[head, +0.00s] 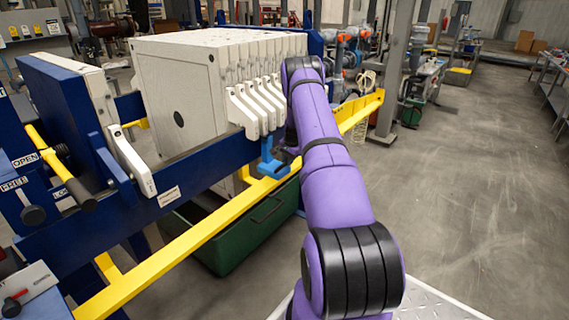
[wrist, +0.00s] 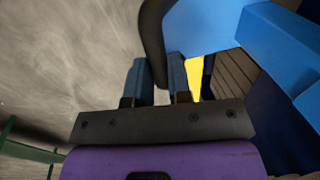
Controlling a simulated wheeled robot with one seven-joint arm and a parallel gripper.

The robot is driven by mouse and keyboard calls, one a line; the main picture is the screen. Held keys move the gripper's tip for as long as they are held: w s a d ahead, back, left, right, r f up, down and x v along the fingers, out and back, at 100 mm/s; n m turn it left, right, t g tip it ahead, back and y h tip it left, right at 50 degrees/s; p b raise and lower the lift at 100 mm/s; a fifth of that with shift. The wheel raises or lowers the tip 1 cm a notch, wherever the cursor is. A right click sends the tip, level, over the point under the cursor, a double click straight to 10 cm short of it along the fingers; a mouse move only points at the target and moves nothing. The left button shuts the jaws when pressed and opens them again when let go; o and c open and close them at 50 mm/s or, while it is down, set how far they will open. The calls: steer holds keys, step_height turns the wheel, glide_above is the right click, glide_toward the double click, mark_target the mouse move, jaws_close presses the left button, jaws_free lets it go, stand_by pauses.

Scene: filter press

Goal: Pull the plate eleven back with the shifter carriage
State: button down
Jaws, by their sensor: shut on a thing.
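The white filter plates (head: 180,80) stand in a pack on the blue press frame, with a row of white side handles (head: 245,112) at its right. I cannot read numbers, so plate eleven cannot be told apart. The blue shifter carriage (head: 272,160) sits on the side rail just below these handles; its blue body (wrist: 205,28) also fills the upper right of the wrist view. My gripper (wrist: 159,72) is shut on the carriage's dark handle (wrist: 152,35), which passes between the fingers. In the head view my purple arm hides the gripper and part of the pack.
A yellow rail (head: 200,232) runs along the press, with a green bin (head: 235,242) below. A blue end plate (head: 70,110) with one white plate (head: 95,95) stands left, across a gap. Levers marked OPEN and FREE are at far left.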

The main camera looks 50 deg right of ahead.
steer(key=shift+d, duration=0.35)
steer(key=c, duration=1.1)
jaws_free()
steer(key=shift+o, duration=0.2)
step_height(320, 180, up, 11)
steer(key=s, duration=0.2)
steer(key=shift+f, duration=0.2)
